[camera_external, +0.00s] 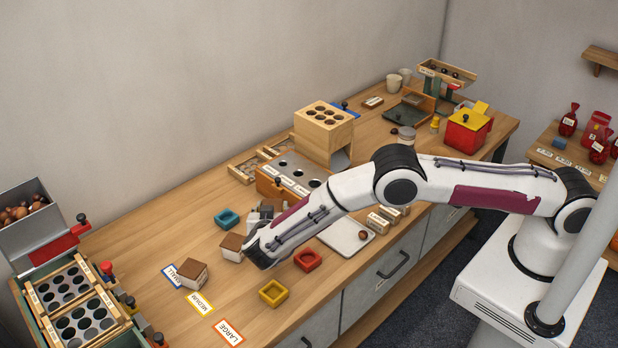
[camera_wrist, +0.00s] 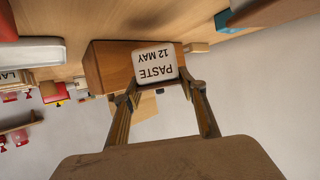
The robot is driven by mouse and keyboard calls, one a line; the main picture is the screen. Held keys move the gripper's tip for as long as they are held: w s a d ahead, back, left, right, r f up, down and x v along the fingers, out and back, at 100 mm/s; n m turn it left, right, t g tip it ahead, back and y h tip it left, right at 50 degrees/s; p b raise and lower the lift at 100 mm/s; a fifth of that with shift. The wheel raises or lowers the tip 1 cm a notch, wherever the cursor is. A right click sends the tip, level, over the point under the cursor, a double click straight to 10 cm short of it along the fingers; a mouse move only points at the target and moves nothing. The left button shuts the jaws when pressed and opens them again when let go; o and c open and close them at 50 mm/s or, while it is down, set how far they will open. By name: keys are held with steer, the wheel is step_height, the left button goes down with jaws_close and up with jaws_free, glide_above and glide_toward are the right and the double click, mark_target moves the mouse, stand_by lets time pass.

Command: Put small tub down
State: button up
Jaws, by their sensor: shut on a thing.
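My gripper (camera_wrist: 160,92) is shut on the small tub (camera_wrist: 155,66). In the wrist view, which is upside down, the tub shows a pale face lettered "PASTE 12 MAY" between the two fingertips. A brown block-like body lies around or behind that face; I cannot tell whether it belongs to the tub. In the external view my gripper (camera_external: 262,214) is at mid-table, largely hidden by my wrist, and the tub is not clear there. I cannot tell whether it touches the table.
SMALL, MEDIUM and LARGE cards (camera_external: 200,303) are at front left. A wooden holed rack (camera_external: 265,184) stands behind; a white plate (camera_external: 345,237) is to the right.

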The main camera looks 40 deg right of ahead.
steer(key=shift+f, duration=1.85)
steer(key=shift+f, duration=0.1)
steer(key=o, duration=1.2)
steer(key=v, duration=1.2)
